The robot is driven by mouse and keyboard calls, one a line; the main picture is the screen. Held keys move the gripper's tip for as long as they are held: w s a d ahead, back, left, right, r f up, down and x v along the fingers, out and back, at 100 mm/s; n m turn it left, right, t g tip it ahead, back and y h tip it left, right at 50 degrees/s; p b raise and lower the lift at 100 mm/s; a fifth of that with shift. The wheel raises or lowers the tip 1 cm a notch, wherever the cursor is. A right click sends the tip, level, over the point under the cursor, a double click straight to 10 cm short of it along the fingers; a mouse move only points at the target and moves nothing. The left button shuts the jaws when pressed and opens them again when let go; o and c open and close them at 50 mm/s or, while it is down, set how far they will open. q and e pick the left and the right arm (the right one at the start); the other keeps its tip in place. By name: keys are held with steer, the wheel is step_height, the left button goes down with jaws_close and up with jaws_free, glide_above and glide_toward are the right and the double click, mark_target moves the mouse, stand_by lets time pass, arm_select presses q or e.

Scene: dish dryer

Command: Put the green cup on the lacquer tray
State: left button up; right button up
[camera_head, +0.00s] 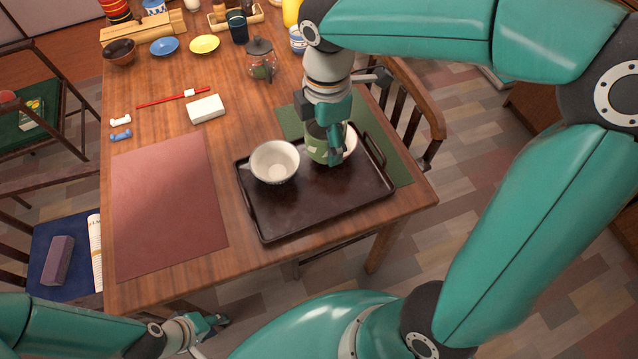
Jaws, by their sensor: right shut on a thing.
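The green cup (316,149) is at the back right part of the dark lacquer tray (300,210). My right gripper (331,143) comes down over it from above and is shut on it, hiding part of it. From this view I cannot tell whether the cup's base touches the tray. A white bowl (275,162) stands on the tray to the left of the cup. Another pale rim (349,143) shows just right of the cup, mostly hidden. My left gripper (212,322) is low at the bottom left, beside the table's front edge; its finger opening is unclear.
A reddish placemat (165,205) lies left of the tray, and a green mat (401,170) shows under the tray's right side. A white box (206,109), red chopsticks (170,98) and a glass teapot (260,60) are further back. A chair (408,105) stands at the right edge.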

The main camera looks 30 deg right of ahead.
step_height(320, 180, down, 15)
steer(key=shift+r+b, duration=0.1)
steer(key=shift+b, duration=0.9)
steer(key=shift+f+b, duration=0.4)
steer(key=shift+f, duration=1.65)
steer(key=shift+f, duration=0.1)
steer(key=o, duration=1.7)
steer(key=shift+o, duration=0.2)
step_height(320, 180, up, 12)
steer(key=p, duration=0.2)
